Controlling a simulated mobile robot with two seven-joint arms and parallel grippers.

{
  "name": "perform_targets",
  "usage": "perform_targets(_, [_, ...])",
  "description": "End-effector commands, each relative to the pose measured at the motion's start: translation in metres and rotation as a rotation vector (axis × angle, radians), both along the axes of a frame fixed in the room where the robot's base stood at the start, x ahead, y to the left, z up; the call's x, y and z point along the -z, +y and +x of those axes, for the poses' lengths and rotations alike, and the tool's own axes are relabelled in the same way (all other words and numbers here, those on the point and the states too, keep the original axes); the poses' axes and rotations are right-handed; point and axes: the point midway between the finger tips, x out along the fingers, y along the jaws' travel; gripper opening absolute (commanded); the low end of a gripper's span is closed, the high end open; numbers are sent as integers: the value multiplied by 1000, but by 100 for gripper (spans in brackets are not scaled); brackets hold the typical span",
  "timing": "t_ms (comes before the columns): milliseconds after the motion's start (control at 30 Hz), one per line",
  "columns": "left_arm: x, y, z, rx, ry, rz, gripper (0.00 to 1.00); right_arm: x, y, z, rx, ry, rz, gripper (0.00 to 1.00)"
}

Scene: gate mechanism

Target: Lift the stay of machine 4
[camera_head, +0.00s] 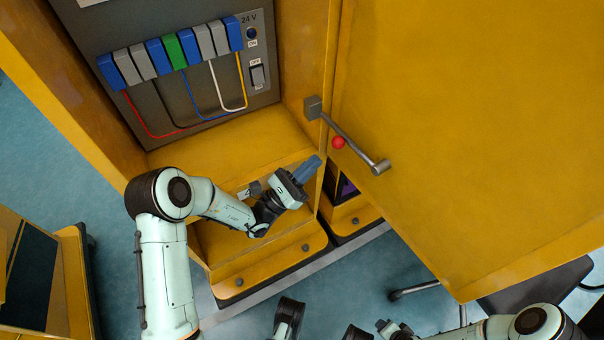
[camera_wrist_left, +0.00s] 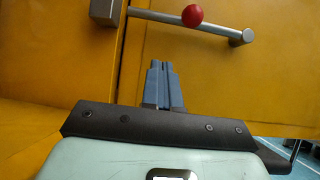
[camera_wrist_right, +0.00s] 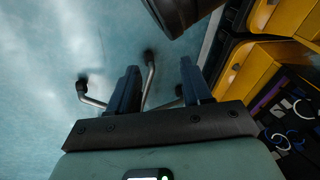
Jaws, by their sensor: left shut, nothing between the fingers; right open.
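The stay (camera_head: 350,143) is a grey rod with a red knob (camera_head: 338,142), running from a grey block (camera_head: 313,107) on the cabinet's frame to a round end on the open yellow door (camera_head: 470,120). It also shows across the top of the left wrist view (camera_wrist_left: 165,17), with its red knob (camera_wrist_left: 192,15). My left gripper (camera_head: 314,162) is shut and empty, its blue fingers pointing toward the stay, just short of it; they look apart from the rod and knob. My right gripper (camera_wrist_right: 158,78) is open and empty, low over the floor. No machine number is readable.
The open cabinet (camera_head: 235,140) holds a panel with blue, grey and green terminals (camera_head: 175,50), coloured wires and a 24 V switch (camera_head: 257,75). The wide door fills the right side. Blue floor (camera_head: 360,280) and a chair's legs (camera_head: 415,290) lie below the door.

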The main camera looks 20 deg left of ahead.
Motion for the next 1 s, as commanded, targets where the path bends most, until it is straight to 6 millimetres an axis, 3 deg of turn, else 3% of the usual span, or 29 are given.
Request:
perform_targets(200, [-27, -21, 31, 1, -4, 1, 0, 14, -2, -14, 2, 48, 3, 49])
perform_targets(400, [-53, -22, 34, 1, 0, 2, 0, 17, -2, -17, 3, 58, 3, 49])
perform_targets(1000, [-63, -23, 35, 2, -3, 8, 0, 16, -2, -18, 2, 60, 4, 49])
